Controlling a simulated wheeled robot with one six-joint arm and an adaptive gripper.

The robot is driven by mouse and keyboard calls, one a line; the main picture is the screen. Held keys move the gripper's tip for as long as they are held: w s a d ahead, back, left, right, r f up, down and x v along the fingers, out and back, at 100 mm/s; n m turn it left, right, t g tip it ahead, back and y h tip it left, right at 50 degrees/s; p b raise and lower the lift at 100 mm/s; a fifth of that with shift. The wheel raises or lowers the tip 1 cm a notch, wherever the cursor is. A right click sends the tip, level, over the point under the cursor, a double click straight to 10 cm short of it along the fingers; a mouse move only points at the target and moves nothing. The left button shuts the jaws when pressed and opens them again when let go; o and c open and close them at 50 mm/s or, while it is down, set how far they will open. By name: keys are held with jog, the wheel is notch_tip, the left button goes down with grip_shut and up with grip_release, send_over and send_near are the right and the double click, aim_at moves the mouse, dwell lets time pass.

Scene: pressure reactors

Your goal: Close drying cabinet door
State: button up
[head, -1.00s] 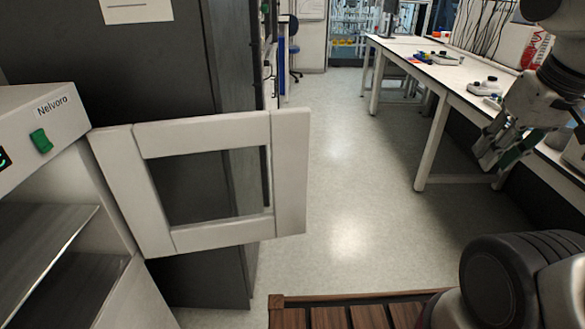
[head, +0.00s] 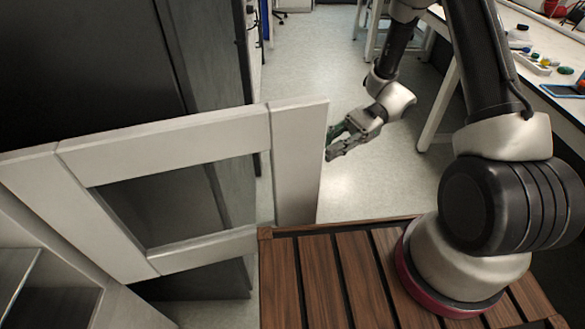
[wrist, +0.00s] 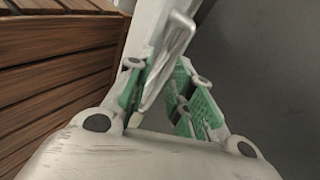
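The drying cabinet door (head: 165,148) stands wide open, a white frame around a window, reaching out from the cabinet at the left. My gripper (head: 333,148) is beside the door's free right edge. In the wrist view, the door's white edge (wrist: 147,28) is at the top, with a metal handle (wrist: 172,50) next to it. My gripper's green-padded fingers (wrist: 160,92) are apart, with the handle reaching between them. I cannot tell whether either finger touches it.
The cabinet interior with a metal shelf (head: 18,278) is at the lower left. A dark tall cabinet (head: 85,65) stands behind the door. A white lab bench (head: 550,75) is at the right. The grey floor (head: 315,60) between is clear.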

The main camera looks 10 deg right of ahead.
jog(key=a+f+m, duration=0.1)
jog(key=a, duration=0.2)
jog(key=s+a+f+m+y, duration=0.1)
jog(key=a+f, duration=0.1)
jog(key=a, duration=0.1)
jog(key=s+a+f+m+t+y, duration=0.1)
jog(key=a+f, duration=0.1)
jog(key=a, duration=0.1)
jog(key=shift+s+a, duration=0.15)
jog(key=shift+c, duration=0.2)
grip_shut()
